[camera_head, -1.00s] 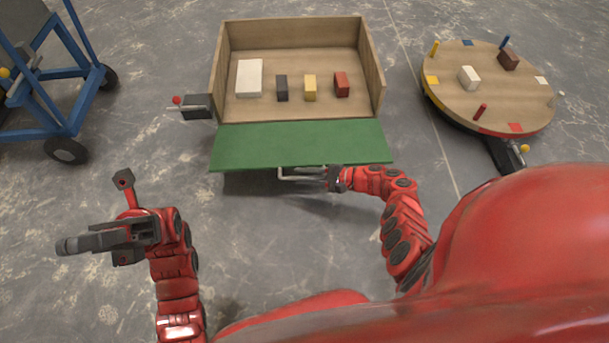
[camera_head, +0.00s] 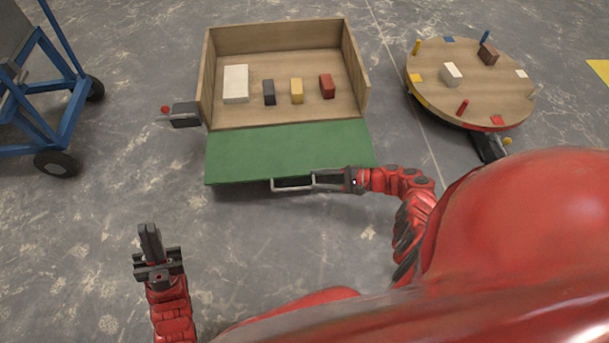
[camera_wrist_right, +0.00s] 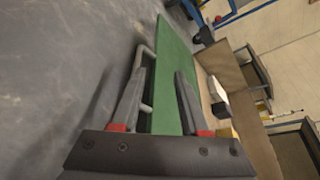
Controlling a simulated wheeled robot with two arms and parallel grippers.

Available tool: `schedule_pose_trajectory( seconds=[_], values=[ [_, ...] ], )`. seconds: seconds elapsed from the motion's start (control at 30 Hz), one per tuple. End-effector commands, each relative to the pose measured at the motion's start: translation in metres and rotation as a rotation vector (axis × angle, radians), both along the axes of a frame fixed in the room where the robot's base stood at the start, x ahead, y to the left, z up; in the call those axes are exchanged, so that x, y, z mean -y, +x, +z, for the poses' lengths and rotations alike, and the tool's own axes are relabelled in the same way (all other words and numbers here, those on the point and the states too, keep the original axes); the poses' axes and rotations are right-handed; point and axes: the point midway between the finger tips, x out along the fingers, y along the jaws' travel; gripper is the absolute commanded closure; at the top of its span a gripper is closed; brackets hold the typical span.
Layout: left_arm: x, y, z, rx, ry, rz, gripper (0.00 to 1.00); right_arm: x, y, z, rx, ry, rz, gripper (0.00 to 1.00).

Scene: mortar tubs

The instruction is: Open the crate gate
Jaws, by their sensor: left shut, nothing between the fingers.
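The open-topped wooden crate (camera_head: 355,70) stands ahead of me. Its green gate (camera_head: 285,150) is swung outward from the front side, towards me, and the inside is open to view. A grey bar handle (camera_head: 293,187) is at the gate's outer edge. My right gripper (camera_head: 322,180) is at the right end of this handle. In the right wrist view its fingers (camera_wrist_right: 160,105) are apart, with the green gate (camera_wrist_right: 178,65) showing between them and the handle (camera_wrist_right: 148,75) by the left finger. My left gripper (camera_head: 149,232) is shut and empty, low at left, away from the crate.
In the crate are a white block (camera_head: 236,84) and dark, yellow and red blocks. A grey latch-like box (camera_head: 185,115) with a red knob sits at its left. A round wooden turntable (camera_head: 475,95) stands at right, a blue cart (camera_head: 62,125) at left. Floor between is clear.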

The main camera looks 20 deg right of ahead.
Motion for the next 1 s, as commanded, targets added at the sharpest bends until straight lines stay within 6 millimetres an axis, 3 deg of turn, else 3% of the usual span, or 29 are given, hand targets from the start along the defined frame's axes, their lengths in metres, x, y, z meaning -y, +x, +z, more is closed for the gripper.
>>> schedule_pose_trajectory(
  seconds=[0.2, 0.4, 1.0],
  values=[
    [-0.004, -0.001, 0.009, -0.012, -0.015, 0.011, 1.0, 0.046, -0.029, 0.018, -0.001, -0.001, 0.0, 0.55],
    [-0.006, -0.001, 0.01, -0.009, -0.024, 0.014, 1.0, 0.068, -0.044, 0.023, -0.003, 0.001, 0.0, 0.55],
    [-0.006, -0.002, 0.011, -0.007, -0.026, 0.015, 1.0, 0.074, -0.049, 0.026, 0.0, 0.002, 0.001, 0.55]
  ],
)
